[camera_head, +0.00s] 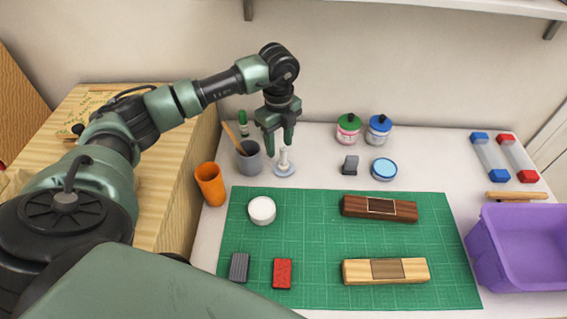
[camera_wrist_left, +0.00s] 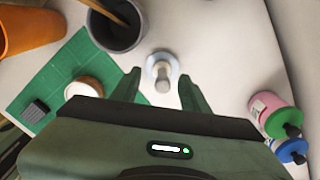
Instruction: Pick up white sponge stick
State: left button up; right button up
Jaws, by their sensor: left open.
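The white sponge stick (camera_head: 284,157) stands upright in a pale round holder (camera_head: 285,170) behind the green mat. In the left wrist view the stick (camera_wrist_left: 163,83) shows from above, between the two fingertips and a little beyond them. My left gripper (camera_head: 280,152) is open, pointing down over the stick, with its fingers on either side of the stick's top in the head view. It also shows in the left wrist view (camera_wrist_left: 160,85), with nothing held. I cannot tell whether a finger touches the stick. My right gripper is not in view.
A grey cup (camera_head: 249,160) with a brush stands close left of the stick, beside an orange cup (camera_head: 210,185). Pink (camera_head: 348,130) and blue (camera_head: 379,131) jars stand right. The green mat (camera_head: 320,235) holds blocks and a white round pad (camera_head: 262,210). A purple bin (camera_head: 520,250) is far right.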

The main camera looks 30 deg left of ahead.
aim_at(283, 157)
pick_arm(q)
jog(key=f+b, duration=0.1)
jog(key=f, duration=0.1)
jog(key=d+f+b, duration=0.1)
jog(key=f+b, duration=0.1)
jog(key=shift+w+d+f, duration=0.1)
jog(key=shift+w+f, duration=0.05)
jog(key=shift+f, duration=0.15)
jog(key=shift+f+b, duration=0.4)
jog(key=shift+r, duration=0.1)
grip_shut()
